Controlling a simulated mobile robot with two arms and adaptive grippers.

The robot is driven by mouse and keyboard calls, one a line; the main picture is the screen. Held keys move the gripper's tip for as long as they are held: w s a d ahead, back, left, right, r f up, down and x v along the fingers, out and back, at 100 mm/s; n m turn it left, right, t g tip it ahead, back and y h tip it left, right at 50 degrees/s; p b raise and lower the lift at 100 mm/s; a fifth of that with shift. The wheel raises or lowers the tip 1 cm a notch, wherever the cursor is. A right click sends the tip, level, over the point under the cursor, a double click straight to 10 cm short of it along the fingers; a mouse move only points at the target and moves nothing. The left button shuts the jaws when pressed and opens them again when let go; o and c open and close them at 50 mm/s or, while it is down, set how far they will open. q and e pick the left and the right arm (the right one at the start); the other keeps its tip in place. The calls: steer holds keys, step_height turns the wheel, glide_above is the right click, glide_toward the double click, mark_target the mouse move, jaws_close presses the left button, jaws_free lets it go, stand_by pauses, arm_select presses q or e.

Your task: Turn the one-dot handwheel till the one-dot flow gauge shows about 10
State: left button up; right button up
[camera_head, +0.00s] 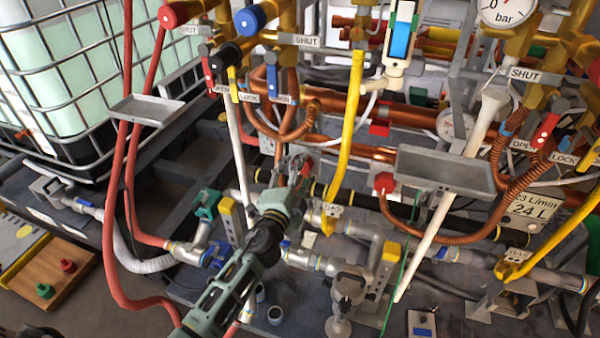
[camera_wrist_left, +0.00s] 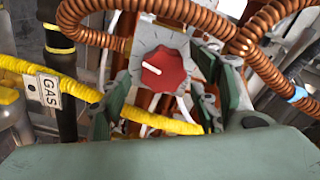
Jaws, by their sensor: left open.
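My left gripper (camera_head: 294,184) is open at the middle of the head view, close to a red knob (camera_head: 306,168) on a grey plate. In the left wrist view the red knob (camera_wrist_left: 165,70) has a white pointer line and shows ahead, between the open fingers. I cannot tell whether it is touched. Red (camera_head: 166,17) and blue (camera_head: 249,20) round handles sit at the top left. A white bar gauge (camera_head: 508,10) is cut off at the top right. Another round gauge (camera_head: 455,124) is partly hidden. No dot marks are readable, so I cannot tell which handwheel or gauge has one dot.
A yellow gas hose (camera_head: 347,130) hangs just right of my left gripper; it crosses below the knob in the wrist view. Corrugated copper hoses (camera_wrist_left: 195,12) arch above. Grey trays (camera_head: 445,170) and (camera_head: 147,110) stick out at both sides. A caged white tank (camera_head: 60,70) stands left.

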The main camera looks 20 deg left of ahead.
arm_select(q)
steer(key=shift+w, duration=0.55)
arm_select(e)
steer(key=shift+w+r, duration=0.2)
steer(key=shift+r, duration=0.05)
arm_select(q)
steer(key=c, duration=1.1)
arm_select(e)
steer(key=shift+s+f, duration=0.1)
arm_select(q)
steer(key=shift+s+d+f, duration=0.1)
steer(key=shift+f, duration=0.05)
